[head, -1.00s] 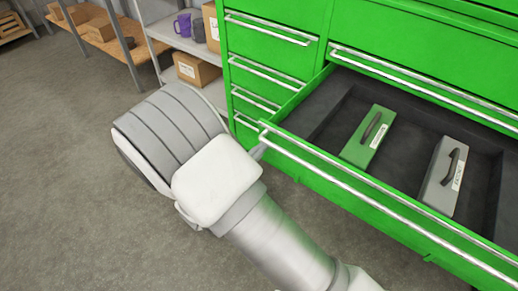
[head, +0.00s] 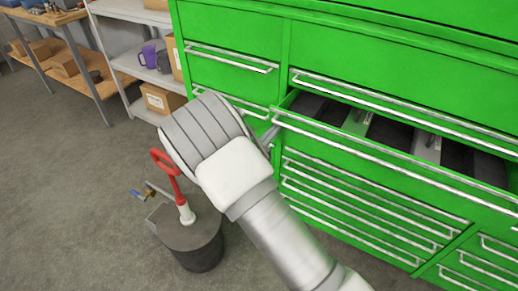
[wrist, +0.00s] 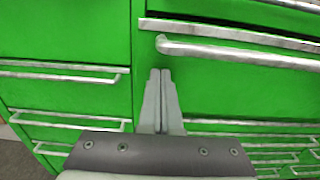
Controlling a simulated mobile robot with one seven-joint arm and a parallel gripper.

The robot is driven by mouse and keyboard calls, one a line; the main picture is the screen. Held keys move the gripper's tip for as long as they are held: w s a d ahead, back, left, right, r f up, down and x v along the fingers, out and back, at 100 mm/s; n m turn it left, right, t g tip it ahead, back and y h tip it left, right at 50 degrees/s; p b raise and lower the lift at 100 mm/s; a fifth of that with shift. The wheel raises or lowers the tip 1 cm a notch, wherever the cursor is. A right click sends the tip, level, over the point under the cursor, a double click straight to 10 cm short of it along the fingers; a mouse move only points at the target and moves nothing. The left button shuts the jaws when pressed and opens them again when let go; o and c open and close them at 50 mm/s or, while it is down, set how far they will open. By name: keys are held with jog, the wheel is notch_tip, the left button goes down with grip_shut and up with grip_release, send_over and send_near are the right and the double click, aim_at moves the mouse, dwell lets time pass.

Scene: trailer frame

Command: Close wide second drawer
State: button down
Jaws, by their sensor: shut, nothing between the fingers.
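The wide green drawer (head: 390,165) is partly open in the head view, its front standing out from the cabinet. I cannot tell whether the fingertips touch the front.
Closed drawers (head: 370,205) with silver handles lie below, and narrow closed drawers (head: 225,70) stand to the left. A dark cylinder (head: 190,245) with a red-handled tool stands on the floor left of my arm. A shelf (head: 135,68) is farther left.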

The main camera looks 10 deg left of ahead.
aim_at(292, 110)
jog(key=b+x, duration=0.2)
jog(key=x, duration=1)
jog(key=shift+f, duration=0.1)
jog(key=shift+w+d, duration=0.1)
jog(key=shift+w, duration=0.1)
jog(key=shift+w+r, duration=0.15)
jog(key=shift+r, duration=0.1)
jog(key=shift+d+r, duration=0.1)
